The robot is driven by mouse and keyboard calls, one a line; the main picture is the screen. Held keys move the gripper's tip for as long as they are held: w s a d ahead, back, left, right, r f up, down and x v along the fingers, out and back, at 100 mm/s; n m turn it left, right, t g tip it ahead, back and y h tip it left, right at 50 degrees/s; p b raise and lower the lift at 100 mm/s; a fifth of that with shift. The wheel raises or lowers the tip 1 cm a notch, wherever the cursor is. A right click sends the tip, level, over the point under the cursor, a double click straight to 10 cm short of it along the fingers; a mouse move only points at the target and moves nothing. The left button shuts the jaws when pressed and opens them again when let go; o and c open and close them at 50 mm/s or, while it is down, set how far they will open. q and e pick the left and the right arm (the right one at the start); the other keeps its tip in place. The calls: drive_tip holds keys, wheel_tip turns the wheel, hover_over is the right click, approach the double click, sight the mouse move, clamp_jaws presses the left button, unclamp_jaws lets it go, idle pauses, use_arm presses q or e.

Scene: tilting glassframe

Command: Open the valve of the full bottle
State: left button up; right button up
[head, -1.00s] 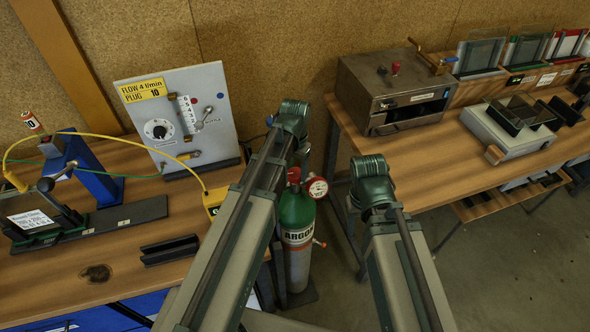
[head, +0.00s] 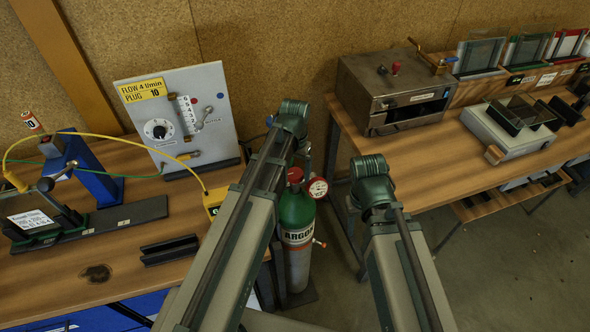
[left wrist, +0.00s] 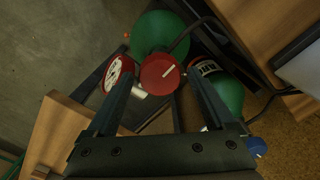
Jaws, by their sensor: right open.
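A green-topped argon bottle (head: 297,215) stands on the floor between the benches in the head view, with a red valve knob (head: 295,175) and a round red-rimmed gauge (head: 318,188). In the left wrist view, my left gripper (left wrist: 158,74) is open. Its fingers lie on either side of a red knob (left wrist: 161,73) with a white mark; I see no clear contact. The gauge (left wrist: 118,72) is beside the left finger. A second green bottle body (left wrist: 228,97) lies to the right, with a blue knob (left wrist: 255,147) near it. My right gripper is not visible.
The left bench (head: 95,292) carries a grey flow panel (head: 180,115) and a blue stand (head: 85,165) with a yellow cable. The right bench (head: 425,150) holds a metal oven (head: 395,90) and a white device (head: 505,130). Open floor lies at the lower right.

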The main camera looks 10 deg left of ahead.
sight(295, 173)
use_arm(q)
drive_tip(key=shift+r, duration=0.15)
wheel_tip(295, 173, up, 14)
drive_tip(key=p, duration=1.4)
drive_tip(key=shift+f, duration=0.2)
drive_tip(key=shift+f, duration=0.1)
drive_tip(key=shift+m+y, duration=0.6)
drive_tip(key=shift+m, duration=0.1)
drive_tip(key=s+d+f+b, duration=0.3)
drive_tip(key=s+f+b, duration=0.2)
drive_tip(key=s+d+f+b, duration=0.3)
drive_tip(key=s+f+b, duration=0.1)
drive_tip(key=f+b, duration=0.1)
drive_tip(key=s+d+f+b, duration=0.3)
drive_tip(key=s+f+b, duration=0.2)
drive_tip(key=shift+s+d, duration=0.15)
drive_tip(key=shift+s, duration=0.15)
